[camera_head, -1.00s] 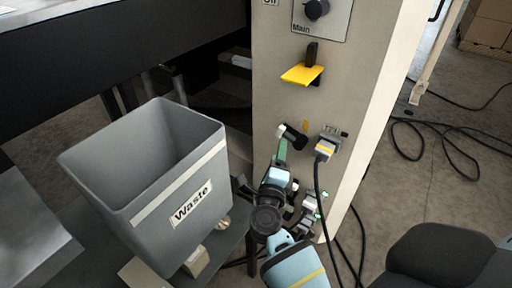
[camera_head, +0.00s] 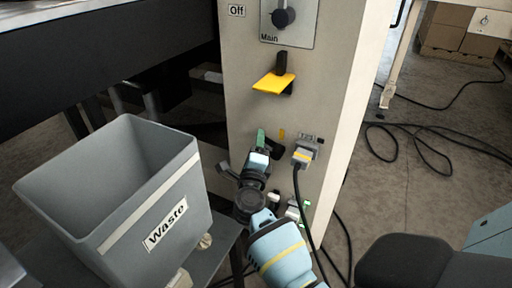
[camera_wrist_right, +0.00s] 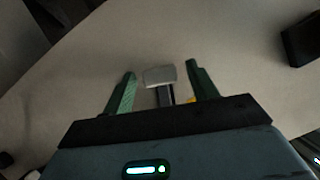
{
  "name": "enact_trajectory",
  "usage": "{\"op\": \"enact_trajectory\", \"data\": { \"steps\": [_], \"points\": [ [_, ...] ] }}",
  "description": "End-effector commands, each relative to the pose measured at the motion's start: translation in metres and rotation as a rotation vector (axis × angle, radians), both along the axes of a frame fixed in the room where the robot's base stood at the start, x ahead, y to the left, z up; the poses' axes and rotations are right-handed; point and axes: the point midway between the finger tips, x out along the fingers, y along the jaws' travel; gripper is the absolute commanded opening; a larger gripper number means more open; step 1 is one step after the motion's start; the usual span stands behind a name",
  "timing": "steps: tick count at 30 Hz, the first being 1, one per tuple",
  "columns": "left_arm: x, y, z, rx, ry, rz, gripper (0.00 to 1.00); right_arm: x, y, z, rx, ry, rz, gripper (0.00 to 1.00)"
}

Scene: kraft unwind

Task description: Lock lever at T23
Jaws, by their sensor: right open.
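A black lever (camera_head: 273,147) sticks out of the beige cabinet panel, just left of a grey plug. A small yellow tag (camera_head: 282,133) is above it; no T23 marking is readable. My right gripper (camera_head: 261,139) is at the lever and hides its left end. In the right wrist view, the green fingers of my right gripper (camera_wrist_right: 161,84) are open. The lever's light grey end (camera_wrist_right: 160,76) and dark stem (camera_wrist_right: 165,96) show between them, with a gap on each side. My left gripper is not in view.
The grey plug (camera_head: 305,151) with a hanging black cable is right of the lever. A yellow handle (camera_head: 273,83) and the Main switch (camera_head: 283,17) are higher on the panel. A grey Waste bin (camera_head: 95,222) stands left of my right arm. More connectors (camera_head: 294,209) are below.

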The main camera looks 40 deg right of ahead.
Motion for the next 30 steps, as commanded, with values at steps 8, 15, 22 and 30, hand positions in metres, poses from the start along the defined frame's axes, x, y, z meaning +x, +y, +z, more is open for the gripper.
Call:
{"op": "enact_trajectory", "data": {
  "steps": [8,15,22,30],
  "points": [
    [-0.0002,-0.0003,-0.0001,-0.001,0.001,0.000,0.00,0.0011,-0.0013,0.0003,0.000,0.000,0.000,0.58],
    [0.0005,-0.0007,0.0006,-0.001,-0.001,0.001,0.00,0.0009,-0.0012,0.0002,0.000,0.000,0.000,0.27],
    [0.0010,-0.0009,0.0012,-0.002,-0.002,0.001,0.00,0.0009,-0.0011,0.0002,0.000,0.000,0.000,0.00],
    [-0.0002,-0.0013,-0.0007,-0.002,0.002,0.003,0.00,0.0007,-0.0053,0.0006,0.007,-0.017,0.000,0.00]
  ]
}}
